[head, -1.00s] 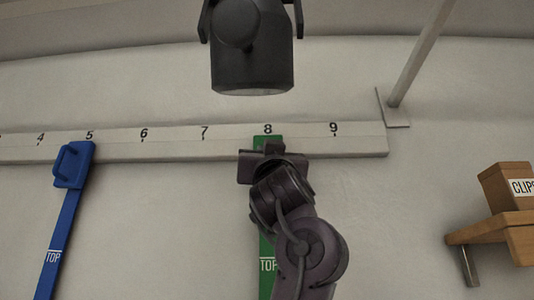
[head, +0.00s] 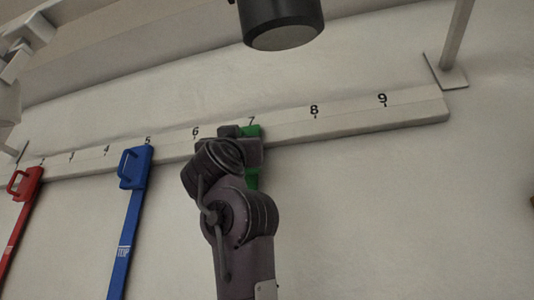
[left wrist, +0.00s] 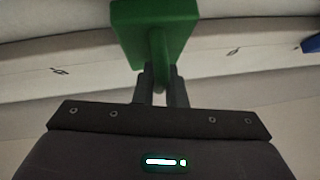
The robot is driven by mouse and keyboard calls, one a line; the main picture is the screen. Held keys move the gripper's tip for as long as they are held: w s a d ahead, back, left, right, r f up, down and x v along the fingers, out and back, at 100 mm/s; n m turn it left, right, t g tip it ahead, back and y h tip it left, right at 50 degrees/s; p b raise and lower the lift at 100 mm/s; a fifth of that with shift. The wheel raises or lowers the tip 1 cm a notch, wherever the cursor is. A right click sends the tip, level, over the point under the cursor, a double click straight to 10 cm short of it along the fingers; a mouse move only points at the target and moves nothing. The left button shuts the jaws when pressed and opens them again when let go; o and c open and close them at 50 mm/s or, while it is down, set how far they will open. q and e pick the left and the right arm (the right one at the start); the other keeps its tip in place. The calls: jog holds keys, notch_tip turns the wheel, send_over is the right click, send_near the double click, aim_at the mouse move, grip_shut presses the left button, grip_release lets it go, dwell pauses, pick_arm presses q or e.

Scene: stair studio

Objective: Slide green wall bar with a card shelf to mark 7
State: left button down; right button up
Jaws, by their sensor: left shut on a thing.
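The green wall bar (head: 251,131) hangs on the white numbered rail (head: 350,122). Its top lies right under the number 7 (head: 252,121) in the head view; the exact tick there cannot be made out. My left gripper (head: 238,141) is in front of it and hides most of it, and I cannot see its card shelf. In the left wrist view, the green block (left wrist: 155,28) has a handle (left wrist: 160,52), and my left gripper (left wrist: 159,82) is shut on that handle. My right gripper is not in view.
A blue bar (head: 133,170) hangs at the rail's 5, left of my arm, with a gap between. A red bar (head: 24,184) hangs farther left. The rail is clear to the right, past 8 and 9, up to its end near a slanted post (head: 455,40).

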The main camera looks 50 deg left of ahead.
pick_arm(q)
jog(key=shift+s, duration=0.1)
jog(key=shift+d, duration=0.15)
jog(key=shift+w, duration=0.2)
jog(key=c, duration=1.7)
grip_release()
jog(key=shift+o, duration=1)
jog(key=shift+s, duration=0.1)
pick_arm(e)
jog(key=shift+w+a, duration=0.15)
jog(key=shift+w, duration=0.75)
pick_arm(q)
jog(key=shift+d, duration=0.1)
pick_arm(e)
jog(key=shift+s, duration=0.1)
